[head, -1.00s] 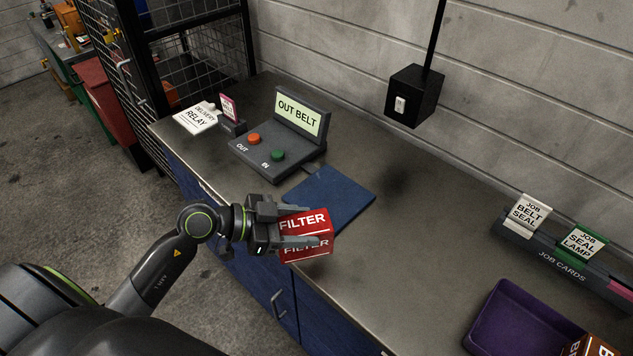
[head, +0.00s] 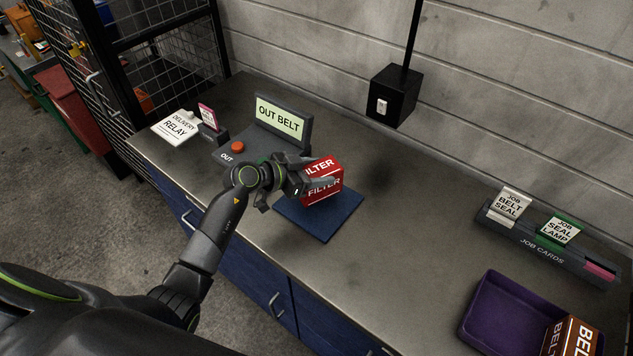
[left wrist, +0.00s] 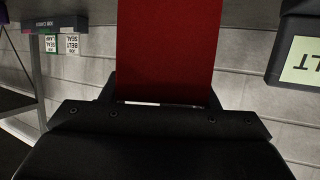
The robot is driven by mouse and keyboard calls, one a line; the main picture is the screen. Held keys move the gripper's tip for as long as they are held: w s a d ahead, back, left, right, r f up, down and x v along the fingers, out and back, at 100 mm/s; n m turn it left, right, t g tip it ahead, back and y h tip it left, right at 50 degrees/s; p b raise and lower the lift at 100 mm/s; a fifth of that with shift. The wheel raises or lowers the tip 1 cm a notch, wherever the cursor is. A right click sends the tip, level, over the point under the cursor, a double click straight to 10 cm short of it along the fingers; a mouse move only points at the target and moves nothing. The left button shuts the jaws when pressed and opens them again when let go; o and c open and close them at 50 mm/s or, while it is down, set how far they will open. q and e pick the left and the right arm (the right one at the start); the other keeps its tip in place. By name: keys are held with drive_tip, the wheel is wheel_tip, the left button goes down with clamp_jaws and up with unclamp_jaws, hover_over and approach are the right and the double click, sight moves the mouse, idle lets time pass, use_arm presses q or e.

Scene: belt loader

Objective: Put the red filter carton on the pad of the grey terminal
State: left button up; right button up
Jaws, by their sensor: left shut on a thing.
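My left gripper (head: 312,181) is shut on the red filter carton (head: 323,188), whose white FILTER lettering shows on two faces. The carton is over the blue pad (head: 326,223) in the head view; I cannot tell whether it touches the pad. The carton also fills the upper middle of the left wrist view (left wrist: 167,45). The grey terminal (head: 283,118) with its OUT BELT screen stands behind and left of the carton. Its orange OUT button (head: 237,147) shows; my arm hides the other button. My right gripper is not in view.
A DELIVERY RELAY card (head: 176,127) lies at the worktop's left. A black switch box (head: 395,96) is on the wall. A job card rack (head: 545,246) and a purple tray (head: 490,318) with a brown belt carton (head: 572,338) are at right. The middle worktop is clear.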

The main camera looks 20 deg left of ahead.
use_arm(q)
wheel_tip(320, 180, down, 4)
drive_tip(key=shift+d+r, duration=0.1)
drive_tip(key=shift+r, duration=0.1)
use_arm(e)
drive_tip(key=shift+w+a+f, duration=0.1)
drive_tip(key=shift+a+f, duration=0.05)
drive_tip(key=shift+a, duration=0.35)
use_arm(q)
drive_tip(key=o, duration=0.7)
drive_tip(key=shift+f, duration=0.15)
drive_tip(key=o, duration=0.5)
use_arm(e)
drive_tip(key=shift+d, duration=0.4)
